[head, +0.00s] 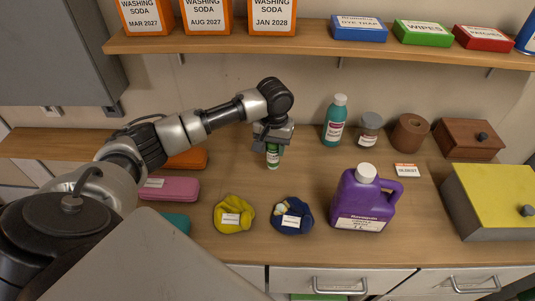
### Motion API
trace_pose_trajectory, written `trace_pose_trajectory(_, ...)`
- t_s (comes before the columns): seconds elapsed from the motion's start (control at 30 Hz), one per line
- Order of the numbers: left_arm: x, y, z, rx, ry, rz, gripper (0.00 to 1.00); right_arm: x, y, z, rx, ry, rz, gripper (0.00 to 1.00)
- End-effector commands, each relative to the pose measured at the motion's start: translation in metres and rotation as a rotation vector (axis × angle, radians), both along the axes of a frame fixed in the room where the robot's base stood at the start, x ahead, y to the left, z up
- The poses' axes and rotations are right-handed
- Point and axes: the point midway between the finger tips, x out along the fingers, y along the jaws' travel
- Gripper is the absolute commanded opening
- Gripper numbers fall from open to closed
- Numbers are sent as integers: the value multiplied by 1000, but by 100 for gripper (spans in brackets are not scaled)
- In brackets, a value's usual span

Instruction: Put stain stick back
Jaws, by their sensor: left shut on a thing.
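A small green item with a white label (273,157), perhaps the stain stick, is upright at the middle of the wooden counter. Its label is too small to read. My left gripper (272,144) points down over it and is shut on its upper part, which the gripper hides. I cannot tell whether its base touches the counter. My right gripper is not in view.
A teal bottle (334,122), a grey-lidded jar (369,130), a brown pot (410,134) and a wooden box (467,139) stand right. A purple jug (363,201), yellow bundle (233,213) and blue bundle (292,215) are in front. A shelf (330,53) runs above.

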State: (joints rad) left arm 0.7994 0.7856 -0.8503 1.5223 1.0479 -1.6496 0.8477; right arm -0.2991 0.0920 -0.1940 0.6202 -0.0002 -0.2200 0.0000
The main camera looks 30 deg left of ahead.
Motion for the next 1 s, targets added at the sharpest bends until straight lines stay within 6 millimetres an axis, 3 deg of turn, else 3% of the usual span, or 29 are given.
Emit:
trace_pose_trajectory(0.23,-5,15,-16,-1,2,-2,16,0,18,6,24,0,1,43)
trace_pose_trajectory(0.5,-5,15,-49,0,0,-1,16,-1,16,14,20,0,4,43)
trace_pose_trajectory(0.87,-5,15,-53,-1,0,-2,16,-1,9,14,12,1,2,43)
trace_pose_trajectory(0.9,-5,15,-53,-1,-1,-2,43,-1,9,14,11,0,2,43)
trace_pose_trajectory(1.0,-5,15,-53,-1,-1,-2,59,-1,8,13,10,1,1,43)
